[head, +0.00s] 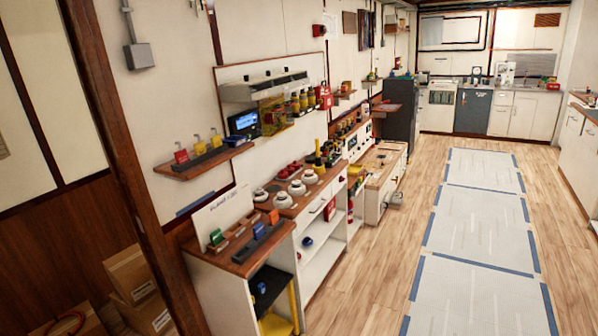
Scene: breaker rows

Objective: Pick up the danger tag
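I cannot tell for certain which item is the danger tag. A small red piece (181,155) stands at the left end of a row on a wooden wall shelf (190,169), with other small pieces to its right. On the counter below, a green piece (216,237), an orange-red piece (273,216) and a blue piece (258,231) stand in dark and wooden holders. Any lettering on them is too small to read. My gripper is not in view.
The wooden counter (232,267) runs along the left wall with round white devices (297,187). A brown post (130,170) stands in the left foreground. Cardboard boxes (135,275) lie behind it. The wooden floor and pale taped mats (470,240) on the right are clear.

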